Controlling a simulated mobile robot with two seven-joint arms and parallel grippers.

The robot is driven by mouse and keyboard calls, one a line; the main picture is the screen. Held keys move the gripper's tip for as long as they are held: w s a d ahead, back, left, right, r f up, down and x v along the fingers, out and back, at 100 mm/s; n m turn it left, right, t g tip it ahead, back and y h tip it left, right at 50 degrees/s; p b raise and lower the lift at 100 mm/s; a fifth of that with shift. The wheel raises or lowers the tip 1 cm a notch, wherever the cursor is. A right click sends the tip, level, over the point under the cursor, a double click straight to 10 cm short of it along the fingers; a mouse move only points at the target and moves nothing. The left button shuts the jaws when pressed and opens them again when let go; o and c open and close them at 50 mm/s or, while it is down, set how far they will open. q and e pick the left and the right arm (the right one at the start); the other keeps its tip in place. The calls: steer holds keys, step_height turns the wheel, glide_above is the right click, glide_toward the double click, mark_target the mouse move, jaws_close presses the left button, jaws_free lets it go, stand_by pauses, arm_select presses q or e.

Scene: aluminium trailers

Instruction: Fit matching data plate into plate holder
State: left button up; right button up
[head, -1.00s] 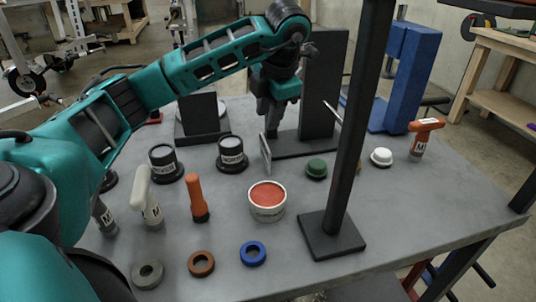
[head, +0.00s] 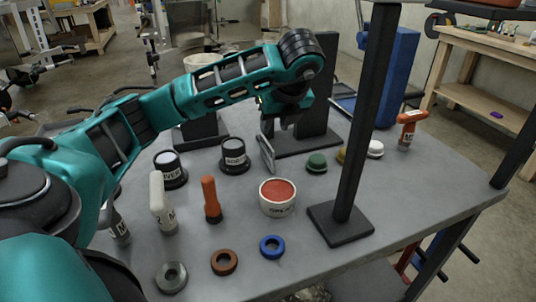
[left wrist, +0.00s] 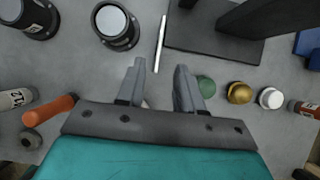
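A thin grey plate (head: 267,153) stands on edge on the grey table in the head view. In the left wrist view the plate (left wrist: 160,43) shows as a narrow pale strip just beyond the fingertips. I cannot read any marking on it. My left gripper (head: 282,122) is above and a little right of the plate, pointing down. In the left wrist view its two fingers (left wrist: 160,72) are apart with nothing between them. Behind it is a black upright stand (head: 317,95) on a flat base; whether this is the plate holder I cannot tell. My right gripper is not in view.
A black post on a square base (head: 340,225) stands right of the red-topped tub (head: 278,195). Two labelled black-and-white canisters (head: 235,155), handled tools, rings (head: 272,247) and coloured knobs (head: 317,162) lie around.

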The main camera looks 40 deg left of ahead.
mark_target(267, 142)
arm_select(q)
steer(key=x, duration=1.1)
steer(key=shift+a+f+b, duration=0.3)
steer(key=shift+b, duration=0.05)
jaws_close()
